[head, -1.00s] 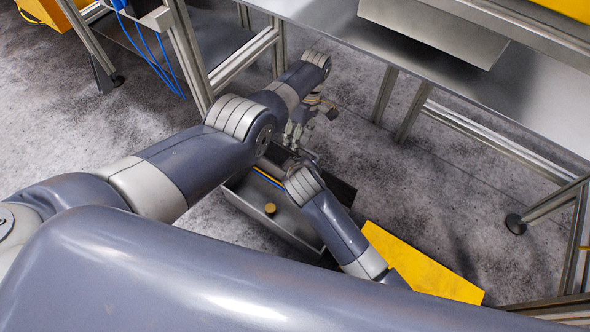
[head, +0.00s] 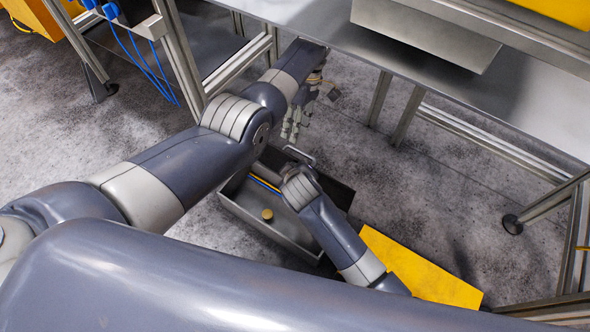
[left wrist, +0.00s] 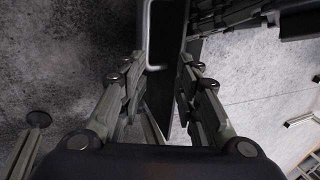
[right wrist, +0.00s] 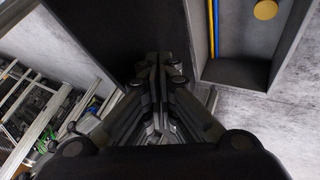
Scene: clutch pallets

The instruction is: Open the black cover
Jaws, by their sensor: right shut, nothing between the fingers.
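The black cover (right wrist: 120,35) fills the upper left of the right wrist view, beside an open part of the grey box (head: 292,233) on the floor. A metal handle (head: 300,153) stands up at the box's far side in the head view. My right forearm hides part of the box and cover in the head view.
A yellow panel (head: 425,265) lies on the floor to the right. A steel table (head: 450,85) with legs stands behind; a frame with blue cables (head: 155,75) is at left.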

